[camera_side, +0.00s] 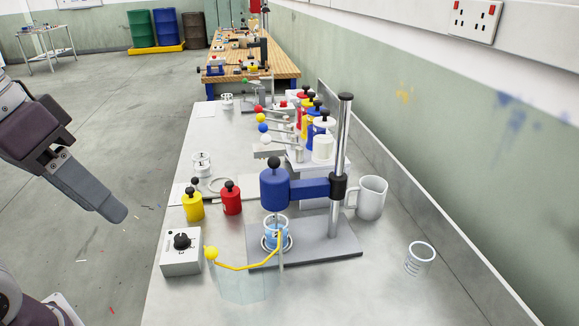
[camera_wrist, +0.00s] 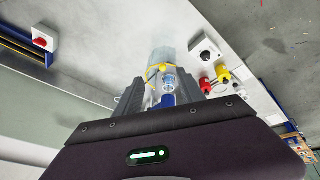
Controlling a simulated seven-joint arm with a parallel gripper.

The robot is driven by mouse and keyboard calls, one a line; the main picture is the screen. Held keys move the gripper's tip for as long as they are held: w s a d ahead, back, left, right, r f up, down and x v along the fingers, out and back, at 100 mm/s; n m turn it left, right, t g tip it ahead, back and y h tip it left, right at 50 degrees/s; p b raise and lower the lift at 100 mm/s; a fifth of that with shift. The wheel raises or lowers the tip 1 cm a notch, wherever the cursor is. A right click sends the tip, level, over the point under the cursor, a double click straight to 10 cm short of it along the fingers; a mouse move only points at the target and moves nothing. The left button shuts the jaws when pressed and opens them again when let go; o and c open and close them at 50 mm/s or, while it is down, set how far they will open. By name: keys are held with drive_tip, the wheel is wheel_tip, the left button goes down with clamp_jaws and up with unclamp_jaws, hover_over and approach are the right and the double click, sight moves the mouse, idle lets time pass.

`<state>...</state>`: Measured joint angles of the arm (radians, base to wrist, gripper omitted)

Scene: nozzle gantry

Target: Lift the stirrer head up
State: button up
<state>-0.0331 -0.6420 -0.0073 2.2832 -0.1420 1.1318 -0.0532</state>
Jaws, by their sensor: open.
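The stirrer head (camera_side: 275,190) is a blue cylinder with a black knob on top. A blue arm joins it to a black clamp (camera_side: 338,186) on an upright steel column (camera_side: 342,135). The head is directly above a beaker of blue liquid (camera_side: 277,236) on the grey base plate (camera_side: 320,246). My gripper (camera_side: 117,212) is at the left in the side view, well apart from the stirrer. In the wrist view my gripper (camera_wrist: 160,90) is open and empty, and the blue head (camera_wrist: 168,101) shows beyond the gap, partly hidden by my wrist.
A clear guard with a yellow ball handle (camera_side: 211,253) stands before the beaker. A control box with a black knob (camera_side: 181,252), yellow bottle (camera_side: 193,205) and red bottle (camera_side: 231,198) stand left. A white mug (camera_side: 371,198) and glass beaker (camera_side: 419,258) stand right.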

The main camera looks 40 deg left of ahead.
drive_tip(key=w+d+r+n+g+h, duration=0.2)
drive_tip(key=w+d+n+g+h, duration=0.1)
drive_tip(key=w+d+n+h, duration=0.75)
drive_tip(key=w+a+f+n+t+h, duration=0.2)
drive_tip(key=w+a+n+t, duration=0.3)
drive_tip(key=w+a+n, duration=0.4)
drive_tip(key=w+a+f+n+t+h, duration=0.1)
drive_tip(key=w+a+n+t, duration=0.3)
drive_tip(key=w+n, duration=0.5)
wheel_tip(320, 180, down, 10)
drive_tip(key=w+d+m, duration=0.2)
drive_tip(key=m, duration=0.1)
drive_tip(key=x, duration=0.6)
drive_tip(key=shift+w+r, duration=0.1)
drive_tip(key=shift+r, duration=0.1)
drive_tip(key=shift+c, duration=0.5)
